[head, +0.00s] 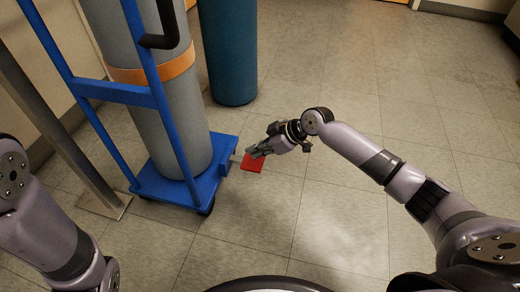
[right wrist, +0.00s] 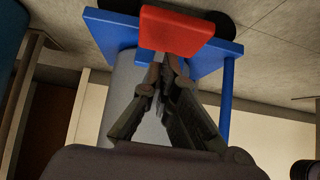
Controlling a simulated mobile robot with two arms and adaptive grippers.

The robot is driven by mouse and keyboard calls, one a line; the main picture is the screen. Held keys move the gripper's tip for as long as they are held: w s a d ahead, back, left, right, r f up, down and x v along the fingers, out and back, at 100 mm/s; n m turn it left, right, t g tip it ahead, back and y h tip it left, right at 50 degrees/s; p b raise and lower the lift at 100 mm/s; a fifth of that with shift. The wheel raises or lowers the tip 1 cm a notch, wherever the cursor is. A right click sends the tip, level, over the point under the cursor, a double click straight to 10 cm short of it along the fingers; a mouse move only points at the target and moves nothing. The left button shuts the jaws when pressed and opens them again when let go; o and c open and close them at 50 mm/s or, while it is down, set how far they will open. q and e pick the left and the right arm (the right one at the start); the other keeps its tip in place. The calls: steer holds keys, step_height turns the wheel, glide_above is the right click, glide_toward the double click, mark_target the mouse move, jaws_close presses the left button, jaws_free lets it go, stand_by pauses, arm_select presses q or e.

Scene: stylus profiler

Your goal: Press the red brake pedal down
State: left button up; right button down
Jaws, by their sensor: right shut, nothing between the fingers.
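The red brake pedal (head: 252,163) sticks out at the right side of the blue cart's base (head: 172,182), low over the floor. It also shows in the right wrist view (right wrist: 178,32) as a flat red plate beyond my fingertips. My right gripper (head: 256,151) is shut and empty, with its fingertips over or right beside the pedal's far edge; I cannot tell whether they touch it. In the right wrist view my right gripper (right wrist: 170,62) has its fingertips together close to the pedal's edge. My left arm is at the left edge, and its gripper is out of view.
A grey gas cylinder (head: 165,110) with an orange band stands on the cart behind its blue frame (head: 115,93). A teal cylinder (head: 228,50) stands behind. A metal post (head: 50,110) rises at the left. The tiled floor (head: 340,215) to the right is clear.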

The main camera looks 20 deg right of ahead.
mark_target(260, 161)
steer(key=shift+f, duration=0.6)
steer(key=shift+s+d+f+p, duration=0.3)
steer(key=shift+f+p, duration=0.35)
steer(key=shift+p, duration=0.25)
steer(key=f, duration=0.2)
steer(key=shift+d+f, duration=0.2)
steer(key=shift+f, duration=0.2)
steer(key=shift+r, duration=0.15)
